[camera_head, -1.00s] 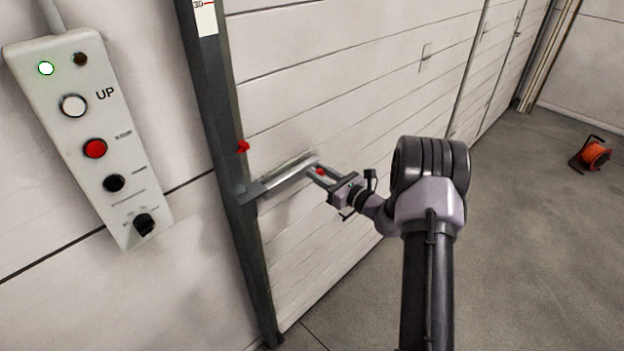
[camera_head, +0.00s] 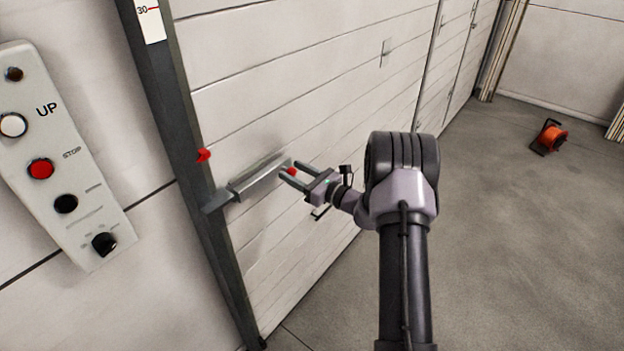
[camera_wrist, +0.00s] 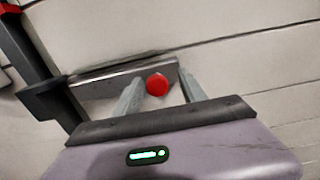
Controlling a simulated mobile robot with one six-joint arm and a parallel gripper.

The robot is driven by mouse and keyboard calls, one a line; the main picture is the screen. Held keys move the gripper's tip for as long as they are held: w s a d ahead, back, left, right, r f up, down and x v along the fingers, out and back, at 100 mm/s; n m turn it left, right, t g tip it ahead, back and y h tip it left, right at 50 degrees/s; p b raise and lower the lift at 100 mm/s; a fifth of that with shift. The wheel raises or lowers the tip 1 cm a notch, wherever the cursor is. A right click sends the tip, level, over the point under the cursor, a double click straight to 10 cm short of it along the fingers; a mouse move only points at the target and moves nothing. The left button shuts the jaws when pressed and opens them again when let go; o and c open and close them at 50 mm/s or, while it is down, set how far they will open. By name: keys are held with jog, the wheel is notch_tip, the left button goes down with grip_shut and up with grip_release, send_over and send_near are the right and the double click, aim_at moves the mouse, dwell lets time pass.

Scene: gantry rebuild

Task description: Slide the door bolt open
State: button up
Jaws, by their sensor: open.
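The bolt (camera_head: 258,178) is a grey metal bar lying along the white panelled door, and it also shows in the wrist view (camera_wrist: 108,80). Its left end meets a dark bracket (camera_head: 216,202) on the dark upright post; the bracket also shows in the wrist view (camera_wrist: 48,102). A round red knob (camera_wrist: 157,86) is near the bolt's right end and shows small in the head view (camera_head: 292,171). My gripper (camera_head: 289,173) is open, its two fingers on either side of the knob. In the wrist view, gaps show between the knob and both fingers (camera_wrist: 162,80).
A control box (camera_head: 62,160) with buttons hangs on the wall left of the post. A red pointer (camera_head: 203,155) is on the post (camera_head: 175,105) above the bracket. An orange cable reel (camera_head: 553,136) stands on the floor at right. The grey floor between is clear.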

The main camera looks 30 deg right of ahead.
jog(key=p+v, duration=0.2)
jog(key=v, duration=1.4)
jog(key=shift+s, duration=0.25)
jog(key=shift+r, duration=0.1)
jog(key=s+a+r+n+g+y, duration=0.2)
jog(key=a+r+n+g, duration=0.25)
jog(key=a, duration=0.35)
jog(key=s+a+r+n+g+y, duration=0.1)
jog(key=s+a+r+n+g, duration=0.15)
jog(key=a+n, duration=0.4)
jog(key=s+a+r+n+g+y, duration=0.1)
jog(key=a+r+n+g+y, duration=0.2)
jog(key=a, duration=0.6)
jog(key=s+a+r+n+h+b, duration=0.1)
jog(key=s+a+r+n+h, duration=0.1)
jog(key=s+n+h, duration=0.3)
jog(key=s+a+r+n+h+b, duration=0.1)
jog(key=s+n+h, duration=0.4)
jog(key=s, duration=0.8)
jog(key=a+r+n, duration=0.1)
jog(key=n, duration=0.2)
jog(key=shift+a+r+g+h, duration=0.3)
jog(key=shift+r+g+h, duration=0.1)
